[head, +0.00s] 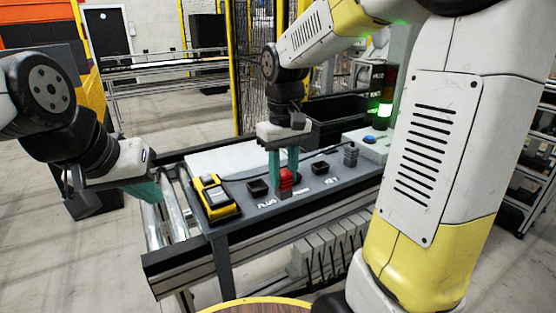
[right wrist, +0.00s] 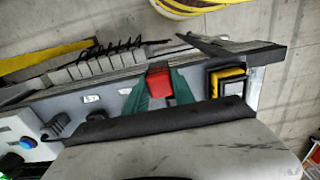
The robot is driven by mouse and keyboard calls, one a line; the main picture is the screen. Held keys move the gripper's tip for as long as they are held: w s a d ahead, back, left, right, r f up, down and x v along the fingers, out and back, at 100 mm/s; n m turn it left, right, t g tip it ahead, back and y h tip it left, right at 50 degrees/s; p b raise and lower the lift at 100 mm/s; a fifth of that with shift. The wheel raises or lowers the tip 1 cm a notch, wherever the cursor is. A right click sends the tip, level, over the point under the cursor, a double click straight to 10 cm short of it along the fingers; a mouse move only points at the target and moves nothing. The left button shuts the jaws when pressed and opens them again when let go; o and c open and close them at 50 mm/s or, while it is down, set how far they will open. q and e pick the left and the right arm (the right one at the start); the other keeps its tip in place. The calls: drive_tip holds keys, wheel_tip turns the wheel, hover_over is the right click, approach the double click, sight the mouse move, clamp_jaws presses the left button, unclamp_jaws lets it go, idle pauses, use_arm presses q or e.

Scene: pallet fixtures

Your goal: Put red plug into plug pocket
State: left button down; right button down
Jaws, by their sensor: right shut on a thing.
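The red plug (head: 286,179) is between the teal fingers of my right gripper (head: 284,174), which is shut on it. It is upright at the grey fixture plate, and a darker part shows under it. I cannot tell if it touches the plate. In the right wrist view the red plug (right wrist: 158,86) sits between both fingers of the right gripper (right wrist: 158,92). A black square pocket (head: 257,188) lies just left of the plug, near the PLUG lettering. My left gripper (head: 147,190) is off the fixture's left end, with no object seen in it; its finger gap is unclear.
A yellow-and-black device (head: 215,198) sits on the plate's left end. Another black pocket (head: 320,167) is right of the plug, near the KEY lettering. A grey key-like piece (head: 351,154) stands further right, by a box with a blue button (head: 369,138). A black bin (head: 335,131) stands behind.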

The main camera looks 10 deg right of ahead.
drive_tip(key=s+a, duration=0.6)
drive_tip(key=a, duration=0.1)
drive_tip(key=w, duration=0.5)
drive_tip(key=w+d+f, duration=0.1)
drive_tip(key=w, duration=0.9)
drive_tip(key=shift+w+d+f, duration=0.2)
drive_tip(key=shift+w+d, duration=0.15)
drive_tip(key=shift+f, duration=1.6)
drive_tip(key=shift+f, duration=0.2)
drive_tip(key=c, duration=1.1)
unclamp_jaws()
drive_tip(key=shift+o, duration=0.2)
drive_tip(key=shift+r, duration=0.1)
